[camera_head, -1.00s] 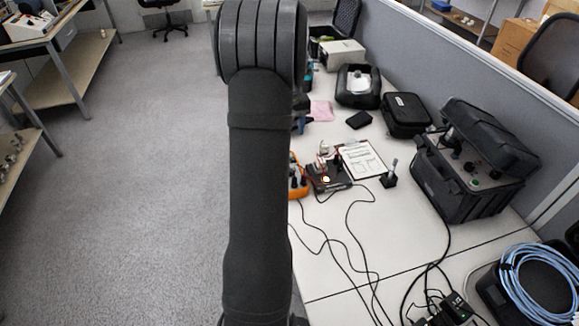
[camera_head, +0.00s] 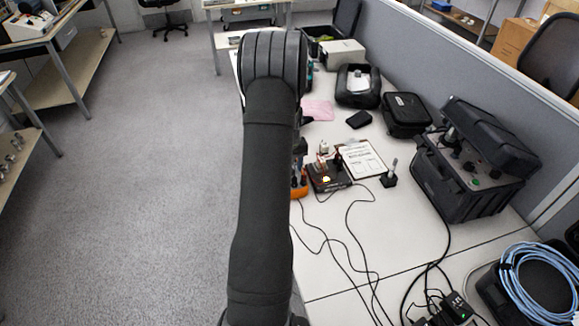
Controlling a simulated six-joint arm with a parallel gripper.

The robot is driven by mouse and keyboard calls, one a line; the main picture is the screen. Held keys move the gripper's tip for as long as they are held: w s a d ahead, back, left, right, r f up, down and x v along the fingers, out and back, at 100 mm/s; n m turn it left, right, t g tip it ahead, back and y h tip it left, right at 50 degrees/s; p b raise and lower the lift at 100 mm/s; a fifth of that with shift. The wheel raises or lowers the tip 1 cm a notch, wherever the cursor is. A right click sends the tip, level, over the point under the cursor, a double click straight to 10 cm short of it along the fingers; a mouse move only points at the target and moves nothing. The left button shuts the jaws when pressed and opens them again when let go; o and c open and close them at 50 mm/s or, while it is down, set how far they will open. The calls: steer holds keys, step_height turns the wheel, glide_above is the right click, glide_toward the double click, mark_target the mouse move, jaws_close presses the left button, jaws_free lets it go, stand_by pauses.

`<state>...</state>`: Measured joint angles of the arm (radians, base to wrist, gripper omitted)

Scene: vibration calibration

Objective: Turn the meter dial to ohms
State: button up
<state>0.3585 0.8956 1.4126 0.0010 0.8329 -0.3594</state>
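The meter is most likely the orange-edged device (camera_head: 299,190) at the left edge of the table, just right of my arm. Only a small part of it shows; its dial and display are hidden behind my arm. My arm rises through the middle of the picture and covers that side of the table. A small part of what may be my gripper shows beside the arm above the orange device, but its fingers cannot be made out. I cannot tell whether it touches the meter.
A black box with a lit spot (camera_head: 328,178) sits right of the meter, wired with black cables. A large open black case (camera_head: 462,185) stands at right. A blue cable coil (camera_head: 538,280) lies front right.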

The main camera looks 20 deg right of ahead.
steer(key=shift+c, duration=0.4)
steer(key=c, duration=0.9)
steer(key=shift+m, duration=0.3)
steer(key=m, duration=0.3)
steer(key=shift+m, duration=2.1)
steer(key=o, duration=1)
